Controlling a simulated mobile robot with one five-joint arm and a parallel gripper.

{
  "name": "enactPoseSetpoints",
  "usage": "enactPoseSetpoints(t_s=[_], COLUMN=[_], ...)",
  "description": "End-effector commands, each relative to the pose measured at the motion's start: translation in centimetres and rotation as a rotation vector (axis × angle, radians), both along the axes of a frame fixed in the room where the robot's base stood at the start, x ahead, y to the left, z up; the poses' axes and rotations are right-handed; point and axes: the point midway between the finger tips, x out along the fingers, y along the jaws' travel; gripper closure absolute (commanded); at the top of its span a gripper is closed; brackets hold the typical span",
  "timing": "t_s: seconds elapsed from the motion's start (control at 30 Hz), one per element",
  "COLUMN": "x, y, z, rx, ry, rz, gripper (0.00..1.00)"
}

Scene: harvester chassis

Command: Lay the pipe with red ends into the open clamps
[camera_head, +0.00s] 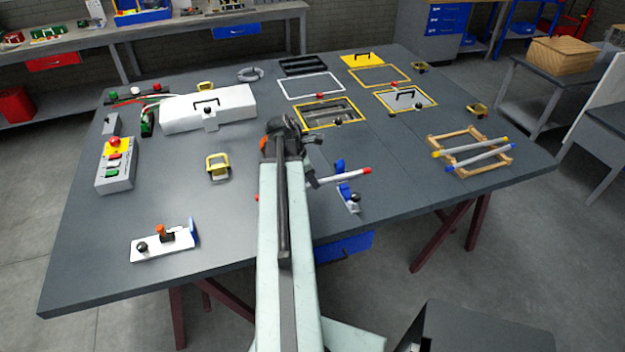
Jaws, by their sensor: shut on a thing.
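The pale pipe with red ends (345,175) runs roughly left to right behind my arm. One red end shows right of the arm and a bit of the other at its left edge; the middle is hidden. My gripper (308,172) is shut on the pipe, with the grip mostly hidden by my arm. A blue clamp (345,192) with a dark knob stands at the pipe's right part, and a blue piece rises just behind the pipe there. I cannot tell whether the pipe touches the clamp or is above it. Any other clamp is hidden behind my arm.
Two pipes with yellow and blue ends lie on a wooden rack (455,137) at the right. A yellow handle (217,166), a control box (116,165) and a white plate with an orange lever (163,243) stand left. Framed openings (330,113) lie behind. The front right tabletop is clear.

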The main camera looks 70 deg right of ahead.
Motion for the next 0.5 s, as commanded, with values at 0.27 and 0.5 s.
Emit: enactPoseSetpoints(t_s=[0.27,0.5], x=[0.0,0.0], y=[0.0,0.0], z=[-2.3,-3.9], rx=[-0.001,0.0], ry=[0.001,0.001], rz=[0.0,0.001], gripper=[1.0,1.0])
